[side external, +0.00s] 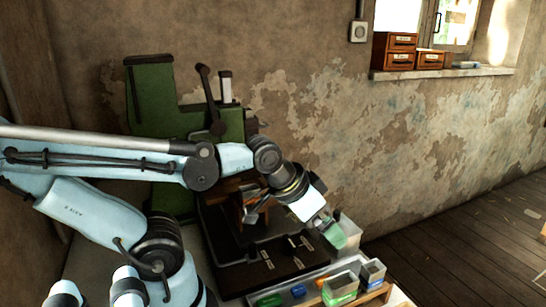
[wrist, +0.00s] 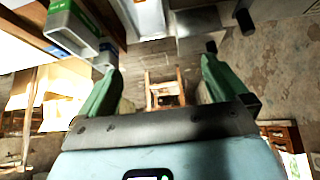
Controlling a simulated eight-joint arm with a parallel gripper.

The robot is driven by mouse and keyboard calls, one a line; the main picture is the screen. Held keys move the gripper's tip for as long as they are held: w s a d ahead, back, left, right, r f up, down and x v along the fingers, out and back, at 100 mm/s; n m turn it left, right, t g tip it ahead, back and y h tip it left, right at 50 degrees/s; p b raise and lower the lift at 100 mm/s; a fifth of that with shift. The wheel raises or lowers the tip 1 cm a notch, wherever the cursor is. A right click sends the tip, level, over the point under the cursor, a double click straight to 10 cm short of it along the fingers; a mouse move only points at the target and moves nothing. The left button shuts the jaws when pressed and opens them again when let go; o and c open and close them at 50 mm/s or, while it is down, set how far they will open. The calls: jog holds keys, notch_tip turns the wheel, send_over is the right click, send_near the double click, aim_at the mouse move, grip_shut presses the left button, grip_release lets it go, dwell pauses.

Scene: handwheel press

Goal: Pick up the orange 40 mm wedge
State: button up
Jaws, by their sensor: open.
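My gripper (side external: 327,226) is at the right of the press base, pointing down and to the right, with green fingers. In the wrist view its two green fingers stand wide apart (wrist: 160,68), with no object held between them. A small orange-red piece (side external: 321,282) shows low in the side view, beside a blue piece (side external: 298,291) and a green piece (side external: 269,300). It is too small to tell whether it is the 40 mm wedge. It lies below my gripper and apart from it. No orange wedge is clear in the wrist view.
A green handwheel press (side external: 150,100) stands behind on a dark base (side external: 265,262). A clear container (side external: 347,232) is close to my fingers. A wooden frame (wrist: 163,88) shows between the fingers.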

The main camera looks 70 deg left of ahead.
aim_at(327, 274)
dwell(0.3)
jog(key=c, duration=1.2)
jog(key=shift+w+d+f+g, duration=0.35)
jog(key=shift+f+g, duration=0.8)
jog(key=shift+f, duration=1.05)
jog(key=shift+w+d+f+g, duration=0.3)
jog(key=shift+f+g, duration=0.9)
jog(key=shift+f, duration=1)
jog(key=shift+w+d+f+g, duration=0.3)
jog(key=shift+f+g, duration=0.85)
jog(key=shift+f, duration=1.05)
